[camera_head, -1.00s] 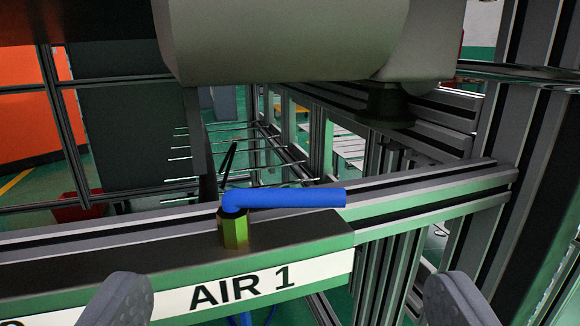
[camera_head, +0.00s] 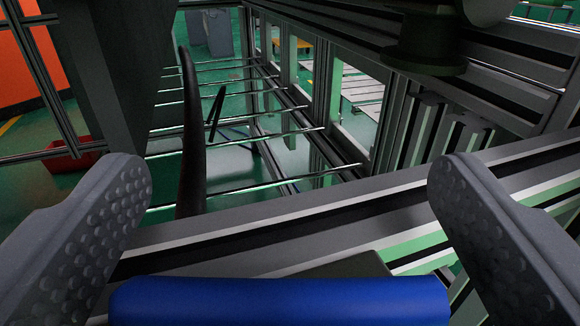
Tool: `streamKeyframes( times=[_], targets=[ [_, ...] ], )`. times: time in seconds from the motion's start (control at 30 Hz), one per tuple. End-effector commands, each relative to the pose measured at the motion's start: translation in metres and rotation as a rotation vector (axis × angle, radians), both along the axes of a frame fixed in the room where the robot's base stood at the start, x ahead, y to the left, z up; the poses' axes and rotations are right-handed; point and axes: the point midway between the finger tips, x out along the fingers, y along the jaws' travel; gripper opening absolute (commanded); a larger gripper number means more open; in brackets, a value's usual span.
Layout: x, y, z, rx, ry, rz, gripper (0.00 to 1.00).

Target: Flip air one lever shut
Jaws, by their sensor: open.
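The blue lever (camera_head: 280,302) of the air one valve lies across the bottom of the view, large and close, running left to right. Its ends show just inside the two fingers. My gripper (camera_head: 290,190) is open, with one grey dimpled finger at the left and one at the right. The fingers stand apart, and I see no clear contact with the lever. The brass valve body and the AIR 1 label are out of view below.
An aluminium rail (camera_head: 290,235) runs just behind the lever. A dark upright hose-like piece (camera_head: 192,140) rises behind it at the left. A metal frame with thin rods (camera_head: 240,125) and a red bin (camera_head: 72,158) are farther back.

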Motion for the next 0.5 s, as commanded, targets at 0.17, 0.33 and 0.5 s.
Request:
streamKeyframes(
  times=[0.17, 0.33, 0.5],
  targets=[
    [0.0013, -0.0005, -0.0001, -0.001, 0.000, 0.000, 0.84],
    [0.0013, -0.0004, -0.0001, -0.001, 0.000, 0.000, 0.73],
    [0.0013, -0.0006, -0.0002, 0.000, 0.000, -0.001, 0.41]
  ],
)
